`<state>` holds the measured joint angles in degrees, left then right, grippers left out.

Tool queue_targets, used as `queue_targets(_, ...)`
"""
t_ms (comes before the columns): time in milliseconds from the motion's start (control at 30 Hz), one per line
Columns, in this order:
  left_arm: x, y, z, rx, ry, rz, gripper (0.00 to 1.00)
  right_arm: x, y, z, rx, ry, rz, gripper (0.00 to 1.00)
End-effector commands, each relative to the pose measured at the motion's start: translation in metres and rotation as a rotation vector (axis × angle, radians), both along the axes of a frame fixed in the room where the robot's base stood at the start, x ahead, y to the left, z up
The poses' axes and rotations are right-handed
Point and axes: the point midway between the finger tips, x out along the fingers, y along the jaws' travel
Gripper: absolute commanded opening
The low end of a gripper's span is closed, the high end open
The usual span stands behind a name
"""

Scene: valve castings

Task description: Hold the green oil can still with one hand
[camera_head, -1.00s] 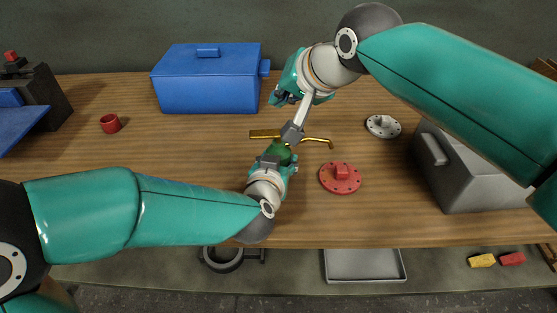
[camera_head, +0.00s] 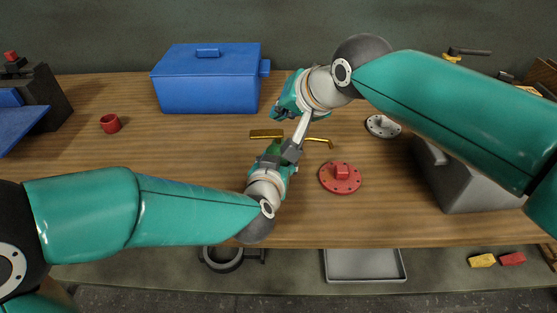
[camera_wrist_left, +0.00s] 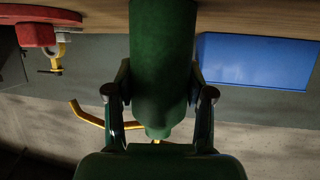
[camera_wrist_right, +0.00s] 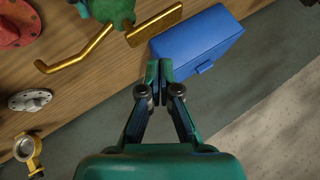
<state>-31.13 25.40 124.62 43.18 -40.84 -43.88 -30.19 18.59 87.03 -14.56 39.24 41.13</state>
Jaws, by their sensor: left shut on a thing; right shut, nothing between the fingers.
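The green oil can (camera_head: 274,148) is in the middle of the wooden table, partly hidden behind my arms. A brass-coloured plate (camera_head: 265,133) and a bent brass rod (camera_head: 319,140) show at its top. My left gripper (camera_head: 272,163) is shut on the can's body; the left wrist view shows the can (camera_wrist_left: 163,55) between its fingers. The can's base is out of view there. My right gripper (camera_head: 277,113) is above and behind the can, apart from it. In the right wrist view its fingers (camera_wrist_right: 160,68) are shut and empty.
A blue lidded box (camera_head: 208,88) stands at the back, near my right gripper. A red flange (camera_head: 341,179) and a grey flange (camera_head: 383,126) lie right of the can.

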Motion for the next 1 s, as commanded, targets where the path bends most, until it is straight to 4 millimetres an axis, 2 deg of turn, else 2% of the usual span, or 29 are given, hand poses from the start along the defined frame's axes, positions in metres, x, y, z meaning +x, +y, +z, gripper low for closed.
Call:
queue_targets(100,0.001,0.000,0.002,-0.001,-0.005,0.001,0.00,0.000,0.000,-0.014,0.000,0.002,-0.001,0.00)
queue_targets(300,0.001,0.000,0.002,-0.001,-0.005,0.001,0.00,0.000,0.000,-0.026,0.001,0.000,-0.001,0.00)
queue_targets(1000,0.001,0.000,0.002,-0.001,-0.005,0.001,0.00,0.000,0.000,-0.029,-0.001,0.002,0.001,0.00)
